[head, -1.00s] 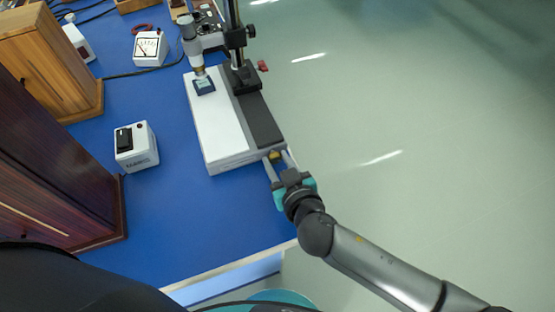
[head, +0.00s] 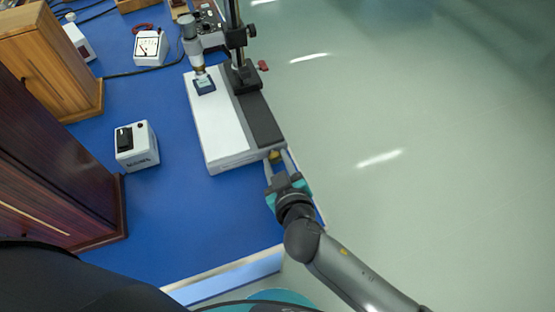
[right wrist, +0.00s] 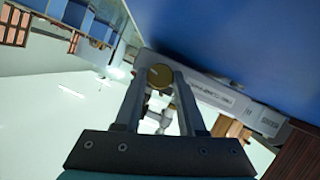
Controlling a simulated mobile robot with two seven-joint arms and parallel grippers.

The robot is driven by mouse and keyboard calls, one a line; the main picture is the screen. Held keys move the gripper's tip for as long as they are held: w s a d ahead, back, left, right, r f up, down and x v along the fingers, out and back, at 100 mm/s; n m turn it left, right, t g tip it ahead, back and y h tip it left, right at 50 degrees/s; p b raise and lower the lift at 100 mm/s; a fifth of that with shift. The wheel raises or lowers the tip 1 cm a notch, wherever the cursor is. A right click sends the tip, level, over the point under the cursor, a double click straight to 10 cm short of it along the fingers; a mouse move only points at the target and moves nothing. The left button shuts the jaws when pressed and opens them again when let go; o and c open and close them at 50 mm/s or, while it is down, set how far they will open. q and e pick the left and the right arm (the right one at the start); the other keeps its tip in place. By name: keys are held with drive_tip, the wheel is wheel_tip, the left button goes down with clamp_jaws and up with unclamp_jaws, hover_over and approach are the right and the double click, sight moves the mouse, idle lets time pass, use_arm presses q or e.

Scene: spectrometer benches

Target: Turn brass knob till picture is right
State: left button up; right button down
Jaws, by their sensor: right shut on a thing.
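The brass knob (head: 275,156) is on the near end of the white instrument base (head: 218,128). My right gripper (head: 276,161) is at that end, its fingers on either side of the knob and shut on it. In the right wrist view the knob (right wrist: 160,76) shows as a round brass disc between the fingertips. A small dark-framed screen (head: 204,85) lies on the base under the microscope-like tube (head: 191,45); its picture is too small to make out. My left gripper is not in view.
A white box with a black switch (head: 136,146) stands left of the base. A meter (head: 150,47) stands behind it. Wooden cabinets (head: 40,60) line the left side. The near blue bench top (head: 190,225) is clear.

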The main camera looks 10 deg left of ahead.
drive_tip(key=shift+a+f+n+t+h+b, duration=0.1)
drive_tip(key=shift+n+t+h+b, duration=0.55)
drive_tip(key=shift+n, duration=0.65)
drive_tip(key=c, duration=0.5)
unclamp_jaws()
